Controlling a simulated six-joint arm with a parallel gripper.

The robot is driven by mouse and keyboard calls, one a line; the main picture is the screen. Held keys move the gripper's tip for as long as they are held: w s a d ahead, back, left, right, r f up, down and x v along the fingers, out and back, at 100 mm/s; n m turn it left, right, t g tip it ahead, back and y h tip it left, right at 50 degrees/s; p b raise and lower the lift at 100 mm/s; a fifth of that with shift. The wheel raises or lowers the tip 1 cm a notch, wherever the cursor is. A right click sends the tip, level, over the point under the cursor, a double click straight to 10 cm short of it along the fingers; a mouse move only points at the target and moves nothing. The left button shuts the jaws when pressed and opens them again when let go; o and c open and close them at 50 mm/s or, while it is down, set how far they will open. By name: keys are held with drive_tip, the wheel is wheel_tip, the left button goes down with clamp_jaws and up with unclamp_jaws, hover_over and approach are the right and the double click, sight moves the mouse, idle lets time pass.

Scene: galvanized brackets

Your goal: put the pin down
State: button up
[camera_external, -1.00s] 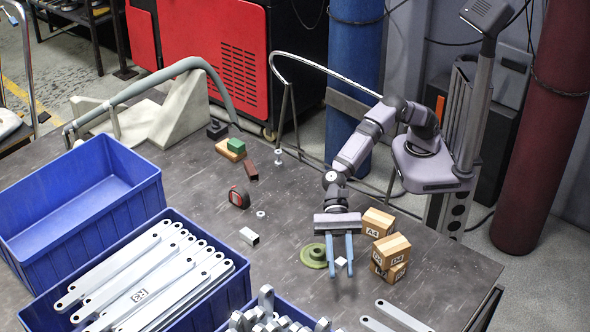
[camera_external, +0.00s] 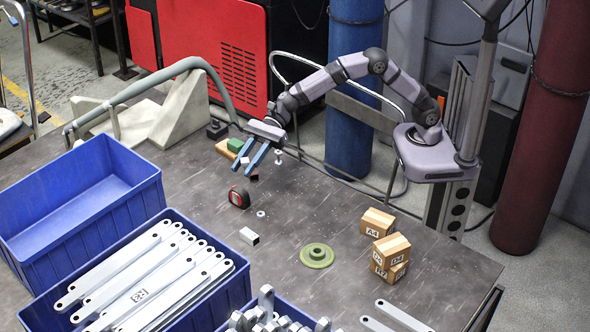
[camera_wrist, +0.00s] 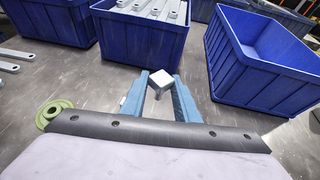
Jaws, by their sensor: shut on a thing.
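My gripper (camera_external: 244,167) is shut on the pin (camera_external: 245,160), a small pale piece with a square top. In the wrist view, the pin (camera_wrist: 161,77) sits between the two blue fingertips of my gripper (camera_wrist: 160,86). I cannot tell the exact height above the table.
A green block (camera_external: 235,145) and a silver bolt-like piece (camera_external: 279,157) stand near my gripper. A tape measure (camera_external: 239,198), a washer (camera_external: 261,214) and a metal tube (camera_external: 249,236) lie in front. A green flanged disc (camera_external: 317,256) and cartons (camera_external: 390,248) are to the right. Blue bins (camera_external: 135,205) stand left.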

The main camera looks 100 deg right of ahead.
drive_tip(key=s+d+f+m+t, duration=0.1)
drive_tip(key=d, duration=0.7)
drive_tip(key=n+g+y+p, duration=0.2)
drive_tip(key=n+g+y, duration=0.1)
drive_tip(key=n+g, duration=0.6)
hover_over(333, 199)
drive_tip(key=shift+f, duration=3.45)
drive_tip(key=shift+s+d+f+b, duration=0.1)
drive_tip(key=shift+f+b, duration=0.6)
drive_tip(key=shift+f, duration=4.3)
drive_tip(key=shift+f, duration=0.1)
drive_tip(key=shift+f, duration=0.1)
drive_tip(key=o, duration=1.1)
